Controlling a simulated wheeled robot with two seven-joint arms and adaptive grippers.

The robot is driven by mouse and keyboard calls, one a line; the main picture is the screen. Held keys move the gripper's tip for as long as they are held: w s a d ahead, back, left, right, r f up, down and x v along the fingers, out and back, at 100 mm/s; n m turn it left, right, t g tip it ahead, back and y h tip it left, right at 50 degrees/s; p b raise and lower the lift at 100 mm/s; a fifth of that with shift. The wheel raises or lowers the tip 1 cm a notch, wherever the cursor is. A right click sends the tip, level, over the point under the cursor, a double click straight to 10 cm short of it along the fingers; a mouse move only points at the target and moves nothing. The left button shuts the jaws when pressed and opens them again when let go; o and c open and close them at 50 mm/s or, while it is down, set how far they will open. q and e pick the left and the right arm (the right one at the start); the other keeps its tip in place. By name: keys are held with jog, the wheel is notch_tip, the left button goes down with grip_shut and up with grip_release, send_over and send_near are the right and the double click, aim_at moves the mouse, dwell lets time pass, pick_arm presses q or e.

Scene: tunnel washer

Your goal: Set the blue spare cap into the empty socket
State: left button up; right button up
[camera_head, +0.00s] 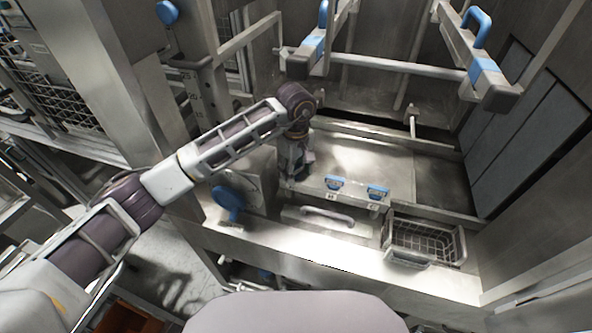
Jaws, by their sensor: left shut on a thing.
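My left gripper (293,173) points down at the left end of a low metal ledge (352,199). It is shut on the blue spare cap, which is mostly hidden by the fingers. Two blue caps, one nearer the gripper (334,182) and one farther right (377,192), sit in a row along the ledge, with small white labels below them. The empty socket does not show clearly; the spot under my gripper is hidden by it. I cannot tell whether the held cap touches the ledge. My right gripper is not in view.
A wire basket (425,240) stands right of the ledge. A blue round-ended handle (229,199) is left of the gripper. A light bar handle (327,216) lies in front of the ledge. Overhead rails with blue handles (477,27) hang at the back.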

pick_arm(q)
jog(key=shift+s+f, duration=0.2)
jog(key=shift+f, duration=0.3)
jog(key=o, duration=1)
jog(key=shift+a, duration=0.1)
jog(key=shift+c, duration=0.2)
jog(key=shift+w, duration=0.15)
jog(key=shift+r, duration=0.1)
jog(key=shift+w+r, duration=0.1)
jog(key=shift+r, duration=3.65)
